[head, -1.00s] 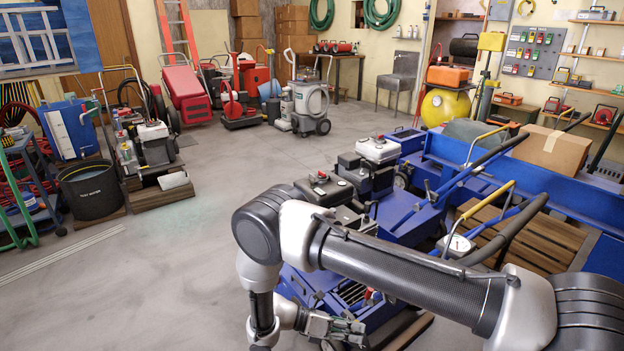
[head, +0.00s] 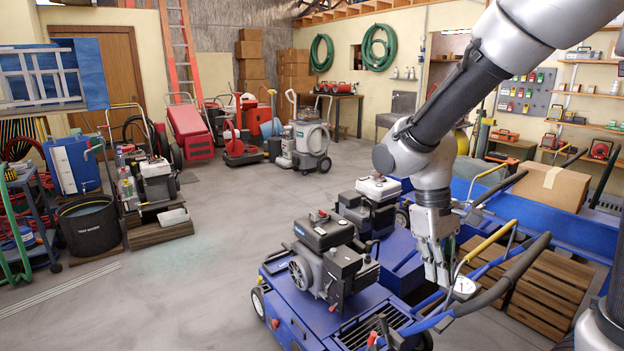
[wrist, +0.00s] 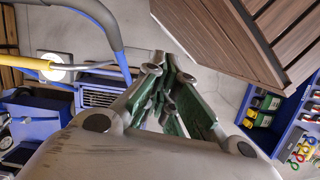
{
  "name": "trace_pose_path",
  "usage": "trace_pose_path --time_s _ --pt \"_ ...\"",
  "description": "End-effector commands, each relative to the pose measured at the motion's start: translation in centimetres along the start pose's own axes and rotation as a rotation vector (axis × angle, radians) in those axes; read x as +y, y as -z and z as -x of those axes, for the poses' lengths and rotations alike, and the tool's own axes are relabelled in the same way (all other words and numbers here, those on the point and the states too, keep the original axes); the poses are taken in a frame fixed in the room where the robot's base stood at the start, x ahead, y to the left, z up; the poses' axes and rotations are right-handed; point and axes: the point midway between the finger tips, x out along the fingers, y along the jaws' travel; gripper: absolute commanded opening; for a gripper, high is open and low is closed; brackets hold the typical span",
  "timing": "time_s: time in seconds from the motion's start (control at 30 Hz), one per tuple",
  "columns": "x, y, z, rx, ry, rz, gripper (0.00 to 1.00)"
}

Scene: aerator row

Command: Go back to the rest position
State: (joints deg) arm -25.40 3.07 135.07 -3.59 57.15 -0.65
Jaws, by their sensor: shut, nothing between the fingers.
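My gripper (head: 438,284) hangs fingers down in the head view, below my raised arm, at the handle end of the blue aerators. Its fingers are drawn together with nothing between them; the wrist view shows them closed and empty too (wrist: 166,82). The nearest blue aerator (head: 335,308), with a black engine, stands left of and below the gripper. A second aerator's engine (head: 372,208) shows behind it. A white round gauge (head: 464,287) by the handles appears just right of the fingers; whether they touch cannot be told. It also shows in the wrist view (wrist: 53,67).
Aerator handles with a yellow grip (head: 484,249) rise close to the gripper. A slatted wooden stack (head: 548,306) and a cardboard box (head: 552,188) lie to the right. A black tub (head: 88,226) stands at left. The grey floor (head: 215,260) between is open.

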Motion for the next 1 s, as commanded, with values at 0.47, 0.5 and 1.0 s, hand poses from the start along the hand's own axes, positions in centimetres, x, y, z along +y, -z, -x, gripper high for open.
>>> trace_pose_path --time_s 0.47,0.5,1.0 --pt "5.0 -14.0 6.8 0.516 0.043 -0.408 0.0" --pt "5.3 -14.6 7.4 0.55 0.035 -0.431 0.0" --pt "6.4 -16.6 8.5 0.62 0.014 -0.515 0.0"
